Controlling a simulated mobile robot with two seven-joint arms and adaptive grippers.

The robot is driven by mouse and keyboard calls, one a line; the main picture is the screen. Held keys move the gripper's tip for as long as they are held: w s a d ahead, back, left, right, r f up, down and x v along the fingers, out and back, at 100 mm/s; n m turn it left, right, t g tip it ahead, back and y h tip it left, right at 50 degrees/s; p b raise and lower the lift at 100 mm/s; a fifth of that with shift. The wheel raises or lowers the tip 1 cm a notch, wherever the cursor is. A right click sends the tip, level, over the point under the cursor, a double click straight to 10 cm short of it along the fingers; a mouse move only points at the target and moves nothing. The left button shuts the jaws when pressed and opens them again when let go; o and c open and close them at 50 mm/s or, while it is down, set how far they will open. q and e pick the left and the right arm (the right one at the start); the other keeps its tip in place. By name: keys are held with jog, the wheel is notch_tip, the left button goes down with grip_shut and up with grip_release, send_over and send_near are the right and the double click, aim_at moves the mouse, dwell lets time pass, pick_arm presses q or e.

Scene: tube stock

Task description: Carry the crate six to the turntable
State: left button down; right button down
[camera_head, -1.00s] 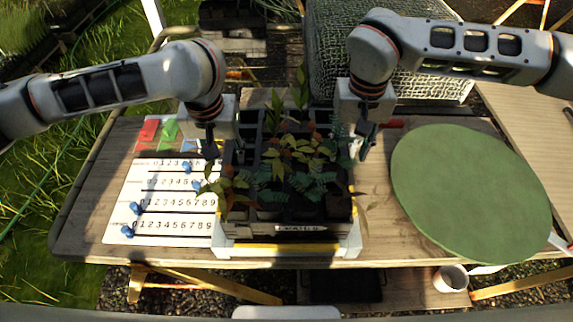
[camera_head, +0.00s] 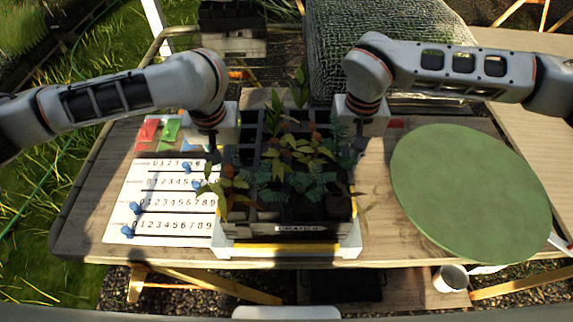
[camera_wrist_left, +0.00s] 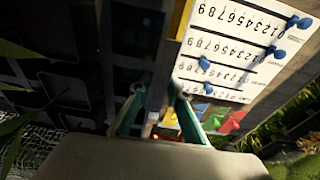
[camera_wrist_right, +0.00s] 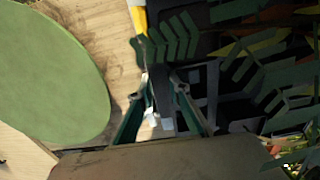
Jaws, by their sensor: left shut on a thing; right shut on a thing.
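The crate (camera_head: 300,229), dark with a small label on its front, holds several potted seedlings with green and orange leaves. It sits over a white and yellow frame (camera_head: 290,250) in the middle of the table. My left gripper (camera_head: 214,152) is shut on its left wall; the left wrist view shows the fingers (camera_wrist_left: 158,90) at the wall. My right gripper (camera_head: 358,150) is shut on its right wall, and its fingers show in the right wrist view (camera_wrist_right: 163,88). Leaves hide part of both grips. The turntable (camera_head: 470,195), a large green disc, lies empty to the right.
A white number board (camera_head: 160,213) with blue pegs lies left of the crate. Red (camera_head: 149,131) and green (camera_head: 170,130) cards lie behind it. A white cup (camera_head: 451,278) stands near the front right. A narrow strip of bare table separates crate and turntable.

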pick_arm(q)
jog(key=shift+w+r, duration=0.1)
jog(key=shift+r, duration=0.2)
pick_arm(e)
jog(key=shift+w+r, duration=0.15)
jog(key=shift+r, duration=0.1)
